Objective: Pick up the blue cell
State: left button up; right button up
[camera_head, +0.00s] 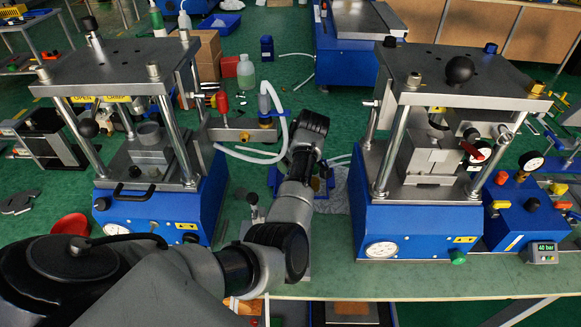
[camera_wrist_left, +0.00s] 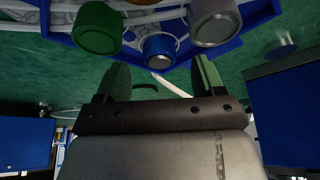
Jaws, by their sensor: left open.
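The blue cell (camera_wrist_left: 158,48) is a short cylinder with a bright metal rim and a blue body. In the left wrist view it stands between a green cell (camera_wrist_left: 97,29) and a grey cell (camera_wrist_left: 213,22) at a blue tray (camera_wrist_left: 262,12). My left gripper (camera_wrist_left: 160,72) is open, with its two dark green-faced fingers on either side of the blue cell's line and nothing between them. The blue cell looks a little beyond the fingertips; contact is not visible. In the head view my left arm hides the gripper and the cells. My right gripper is not seen.
In the head view, a blue-based press (camera_head: 160,208) stands left of my arm and another (camera_head: 417,222) stands right. A blue gauge box (camera_head: 525,217) is at the far right. The green bench front (camera_head: 400,275) is mostly clear.

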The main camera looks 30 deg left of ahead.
pick_arm(q)
jog(key=shift+x, duration=1.1)
jog(key=shift+c, duration=0.2)
jog(key=c, duration=1)
jog(key=shift+r, duration=0.1)
jog(key=shift+r, duration=0.1)
